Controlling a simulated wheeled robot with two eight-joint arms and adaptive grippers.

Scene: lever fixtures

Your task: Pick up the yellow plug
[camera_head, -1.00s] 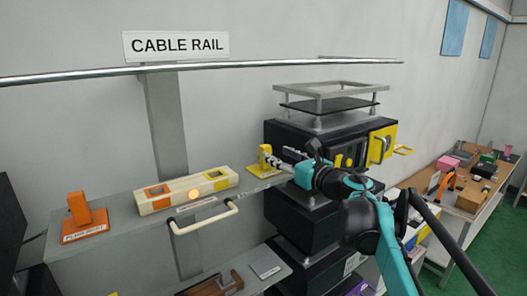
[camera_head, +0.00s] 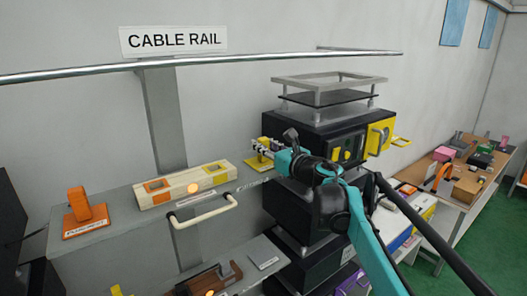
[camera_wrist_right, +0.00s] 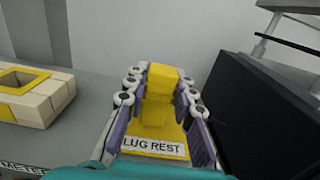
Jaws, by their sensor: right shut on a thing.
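The yellow plug (camera_wrist_right: 158,82) stands on its yellow base, whose label (camera_wrist_right: 155,147) reads "LUG REST" in the right wrist view. In the head view the plug (camera_head: 264,148) is at the right end of the upper shelf, partly hidden by my right gripper (camera_head: 262,150). In the right wrist view the fingers of my right gripper (camera_wrist_right: 160,95) lie on both sides of the plug and are shut on it. The plug looks upright and still over its base; I cannot tell whether it touches it. My left gripper is not in view.
A cream block (camera_head: 184,186) with orange and yellow sockets lies left on the shelf, beside an orange plug (camera_head: 80,204) on its rest. A pale handle (camera_head: 205,214) juts from the shelf front. Black stacked units (camera_head: 318,134) stand close right of my right gripper.

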